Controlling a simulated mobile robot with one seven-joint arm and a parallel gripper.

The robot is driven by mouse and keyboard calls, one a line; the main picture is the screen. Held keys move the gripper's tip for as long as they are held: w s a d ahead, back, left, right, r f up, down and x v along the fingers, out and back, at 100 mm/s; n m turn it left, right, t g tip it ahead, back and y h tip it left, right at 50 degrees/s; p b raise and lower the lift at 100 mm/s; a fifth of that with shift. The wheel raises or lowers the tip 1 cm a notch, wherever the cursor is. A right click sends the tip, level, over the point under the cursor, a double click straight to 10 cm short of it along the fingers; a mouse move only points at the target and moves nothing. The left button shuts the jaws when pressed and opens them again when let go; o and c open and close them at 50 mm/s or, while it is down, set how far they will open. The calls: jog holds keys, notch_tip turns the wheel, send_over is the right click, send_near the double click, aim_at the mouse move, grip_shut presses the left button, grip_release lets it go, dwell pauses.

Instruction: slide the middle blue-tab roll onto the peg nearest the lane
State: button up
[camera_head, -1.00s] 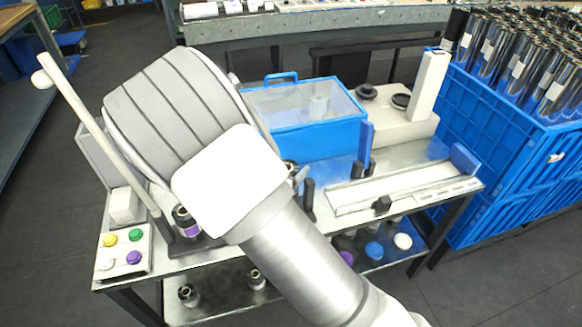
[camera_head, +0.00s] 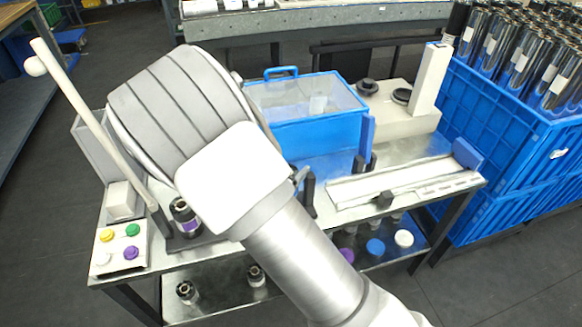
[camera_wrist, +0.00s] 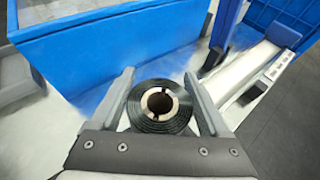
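A black roll (camera_wrist: 142,112) with an open core sits between the two fingers of my gripper (camera_wrist: 159,80) in the wrist view. The fingers appear to touch its sides, and it stays sharp while the bench around it is blurred. No blue tab shows on it. In the head view my arm hides the gripper and the roll. A blue cap (camera_head: 375,247) shows on the lower shelf, between a purple cap (camera_head: 347,254) and a white one (camera_head: 403,238). The pale lane (camera_head: 400,187) lies along the right of the bench. Dark uprights (camera_head: 310,193) stand left of it; I cannot tell which are pegs.
A blue box with a clear lid (camera_head: 320,132) stands behind my gripper. A roll with a purple label (camera_head: 185,218) stands at the left, beside a button panel (camera_head: 120,248). A blue crate (camera_head: 500,150) of metal tubes is at the right.

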jog(key=shift+o, duration=1)
jog(key=shift+s+d+f, duration=0.1)
jog(key=shift+d, duration=0.05)
jog(key=p+v, duration=0.2)
jog(key=v, duration=1.5)
jog(key=shift+s+r+p, duration=0.15)
jog(key=shift+r+p, duration=0.1)
jog(key=shift+p, duration=0.05)
